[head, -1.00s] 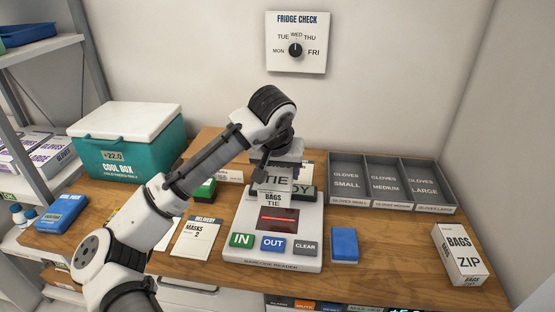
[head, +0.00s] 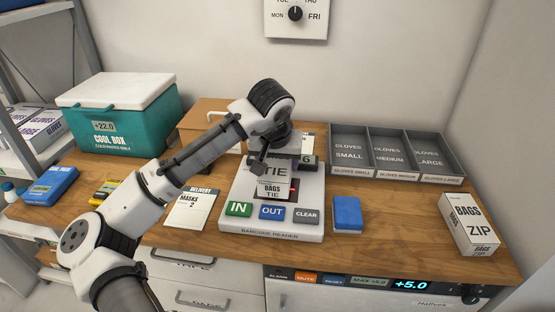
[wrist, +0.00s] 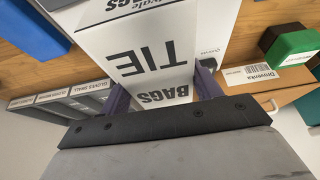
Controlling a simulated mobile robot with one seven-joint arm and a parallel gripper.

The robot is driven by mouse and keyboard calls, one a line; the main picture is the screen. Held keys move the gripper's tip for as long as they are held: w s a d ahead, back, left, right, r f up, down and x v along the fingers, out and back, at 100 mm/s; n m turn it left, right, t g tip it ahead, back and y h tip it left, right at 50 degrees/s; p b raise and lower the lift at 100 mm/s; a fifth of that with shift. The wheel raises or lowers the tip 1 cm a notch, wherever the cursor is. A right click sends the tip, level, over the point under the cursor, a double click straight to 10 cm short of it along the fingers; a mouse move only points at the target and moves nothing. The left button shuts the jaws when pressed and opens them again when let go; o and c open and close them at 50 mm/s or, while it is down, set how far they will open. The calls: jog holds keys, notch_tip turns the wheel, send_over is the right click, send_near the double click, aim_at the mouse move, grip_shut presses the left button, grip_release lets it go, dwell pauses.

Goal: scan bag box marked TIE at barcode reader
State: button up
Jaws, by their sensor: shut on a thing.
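The white box marked BAGS TIE (head: 274,172) is held over the barcode reader (head: 229,223) in the head view. My gripper (head: 283,151) is shut on it from above. In the wrist view the box (wrist: 150,55) sits between the two purple fingers of my gripper (wrist: 163,92). The box covers part of the reader's dark window, where a bit of red shows at its right. I cannot tell whether the box touches the window. The reader's display (head: 309,161) is mostly hidden; a 6 shows at its right end. IN, OUT and CLEAR buttons line the reader's front.
A blue block (head: 347,213) lies just right of the reader. A BAGS ZIP box (head: 468,225) stands at the far right. Grey glove trays (head: 395,177) are behind. A delivery sheet (head: 192,208) and a teal cool box (head: 125,125) are to the left.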

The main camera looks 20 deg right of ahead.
notch_tip(320, 180, up, 9)
jog(key=p, duration=0.7)
jog(key=shift+r, duration=0.1)
